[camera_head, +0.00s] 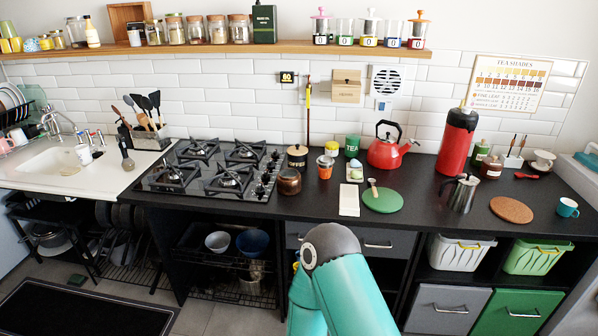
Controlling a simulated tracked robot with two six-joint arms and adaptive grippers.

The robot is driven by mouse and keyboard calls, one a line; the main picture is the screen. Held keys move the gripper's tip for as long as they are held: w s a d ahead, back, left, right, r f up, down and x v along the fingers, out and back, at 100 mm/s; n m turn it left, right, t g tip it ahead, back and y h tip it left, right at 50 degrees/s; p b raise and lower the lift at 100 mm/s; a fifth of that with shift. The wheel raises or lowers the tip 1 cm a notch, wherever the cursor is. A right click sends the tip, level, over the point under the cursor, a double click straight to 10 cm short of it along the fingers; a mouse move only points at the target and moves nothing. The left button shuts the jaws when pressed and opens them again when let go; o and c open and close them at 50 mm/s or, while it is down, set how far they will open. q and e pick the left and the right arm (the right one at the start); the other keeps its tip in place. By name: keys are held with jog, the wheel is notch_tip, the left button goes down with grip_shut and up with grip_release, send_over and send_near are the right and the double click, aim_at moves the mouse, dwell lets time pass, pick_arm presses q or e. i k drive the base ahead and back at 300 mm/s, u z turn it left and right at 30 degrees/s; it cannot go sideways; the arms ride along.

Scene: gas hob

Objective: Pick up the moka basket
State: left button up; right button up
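I cannot make out the moka basket for certain. A small grey metal piece (325,160) sits on top of an orange cup (325,171) on the black counter, right of the hob; it is too small to identify. A silver moka pot (462,194) with a dark handle stands upright on the counter at the right. A teal arm of mine rises from the bottom middle, in front of the drawers. Neither gripper shows; they are out of the picture or hidden behind the arm.
The gas hob (212,170) fills the counter's left part. A copper pot (289,181), green tea tin (352,146), red kettle (388,150), green round board (383,200), red cylinder (457,141) and cork mat (511,209) stand or lie nearby. Bare counter lies between board and moka pot.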

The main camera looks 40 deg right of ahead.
aim_at(325, 167)
jog(key=u, duration=0.15)
jog(key=i, duration=1.3)
jog(key=z, duration=1.2)
jog(key=i, duration=0.3)
jog(key=k, duration=0.9)
jog(key=z, duration=0.15)
jog(key=i, duration=0.9)
jog(key=u, duration=0.05)
